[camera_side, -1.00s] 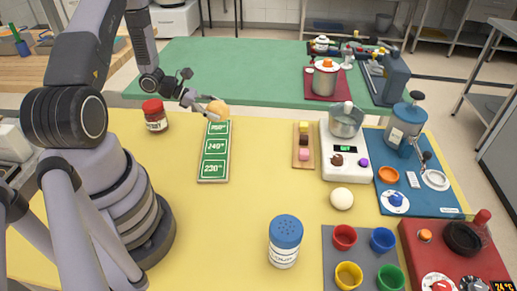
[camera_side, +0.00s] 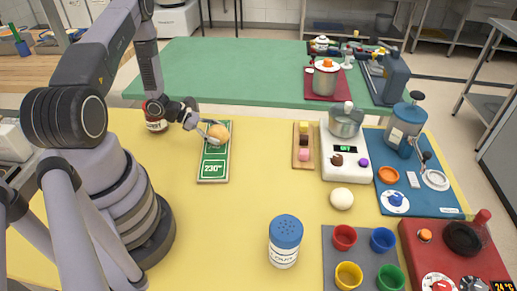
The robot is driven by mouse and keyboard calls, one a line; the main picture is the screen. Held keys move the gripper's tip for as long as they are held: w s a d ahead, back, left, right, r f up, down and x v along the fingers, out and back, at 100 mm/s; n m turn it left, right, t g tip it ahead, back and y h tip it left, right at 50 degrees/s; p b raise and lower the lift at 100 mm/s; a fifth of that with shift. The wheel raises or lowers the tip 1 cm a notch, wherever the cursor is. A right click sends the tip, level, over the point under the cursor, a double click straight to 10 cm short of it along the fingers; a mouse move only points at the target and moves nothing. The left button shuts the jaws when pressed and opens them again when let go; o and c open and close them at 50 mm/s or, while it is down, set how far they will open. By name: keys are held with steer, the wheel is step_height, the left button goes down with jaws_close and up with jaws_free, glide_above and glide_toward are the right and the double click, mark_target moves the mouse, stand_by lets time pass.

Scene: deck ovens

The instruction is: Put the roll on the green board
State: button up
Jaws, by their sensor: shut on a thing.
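The roll (camera_side: 218,133) is a small tan-orange ball. My gripper (camera_side: 213,131) is shut on it and comes in from the left. The green board (camera_side: 213,168) lies on the yellow table, with white-outlined panels and numbers; "230" shows on the near panel. The roll is over the upper part of the board and hides some of its far and middle panels. I cannot tell whether the roll touches the board or is just above it.
A narrow wooden tray (camera_side: 303,164) with small coloured blocks and a white scale (camera_side: 345,169) stand to the right. The yellow table below the board is clear.

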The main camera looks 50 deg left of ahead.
steer(key=o, duration=1.1)
steer(key=shift+o, duration=0.2)
